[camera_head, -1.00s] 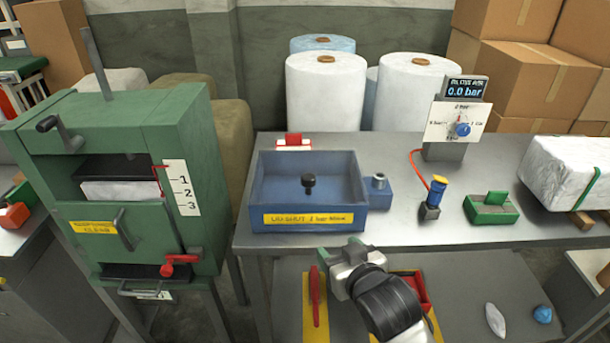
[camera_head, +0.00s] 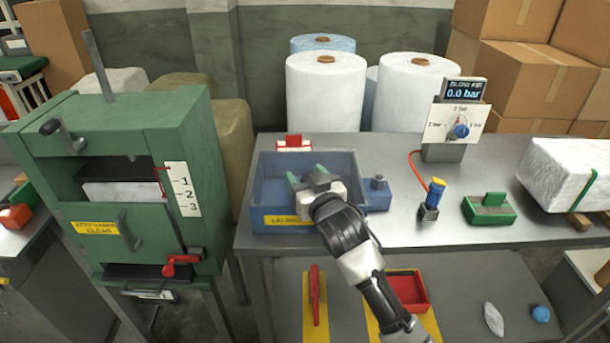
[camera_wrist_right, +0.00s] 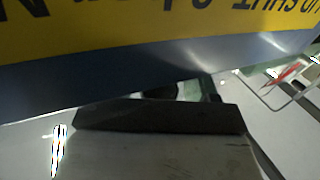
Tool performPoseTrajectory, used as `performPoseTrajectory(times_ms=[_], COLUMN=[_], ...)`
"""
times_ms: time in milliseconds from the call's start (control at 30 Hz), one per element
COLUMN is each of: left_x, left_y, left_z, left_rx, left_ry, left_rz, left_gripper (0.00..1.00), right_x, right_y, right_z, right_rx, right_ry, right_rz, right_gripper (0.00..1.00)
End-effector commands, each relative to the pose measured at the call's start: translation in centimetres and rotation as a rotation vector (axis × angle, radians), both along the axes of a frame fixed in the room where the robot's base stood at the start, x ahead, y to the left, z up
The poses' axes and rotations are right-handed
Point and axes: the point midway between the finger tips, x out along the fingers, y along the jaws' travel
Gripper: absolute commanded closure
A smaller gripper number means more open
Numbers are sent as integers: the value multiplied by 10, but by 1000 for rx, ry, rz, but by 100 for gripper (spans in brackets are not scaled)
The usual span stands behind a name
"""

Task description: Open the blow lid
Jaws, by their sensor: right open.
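The blow box is a blue box (camera_head: 262,180) on the steel table, with a yellow label (camera_head: 284,219) on its front, partly covered by my arm. My right gripper (camera_head: 312,172) is over the box, with its green-tipped fingers apart around the place of the black lid knob. The knob is hidden behind the gripper, so I cannot tell whether they touch. In the right wrist view the yellow label (camera_wrist_right: 150,25) and the blue front edge (camera_wrist_right: 150,68) fill the upper part. My left gripper is not in view.
A blue side block with a grey fitting (camera_head: 378,184) adjoins the box on the right. A green cabinet (camera_head: 150,130) stands left.

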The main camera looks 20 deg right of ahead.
Motion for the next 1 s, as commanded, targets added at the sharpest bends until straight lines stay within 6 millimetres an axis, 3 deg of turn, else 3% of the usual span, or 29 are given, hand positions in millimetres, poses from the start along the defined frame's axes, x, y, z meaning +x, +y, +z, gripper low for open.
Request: performPoseTrajectory(times_ms=[333, 700, 1000], left_x=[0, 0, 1], left_y=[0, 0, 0], left_z=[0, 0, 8], left_rx=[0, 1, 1], left_ry=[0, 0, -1], left_rz=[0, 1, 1], left_gripper=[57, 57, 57], right_x=[4, 4, 8], right_y=[1, 0, 0], right_z=[0, 0, 5], right_rx=[0, 0, 3], right_ry=[1, 1, 13], right_rz=[0, 0, 0], right_gripper=[41, 98, 100])
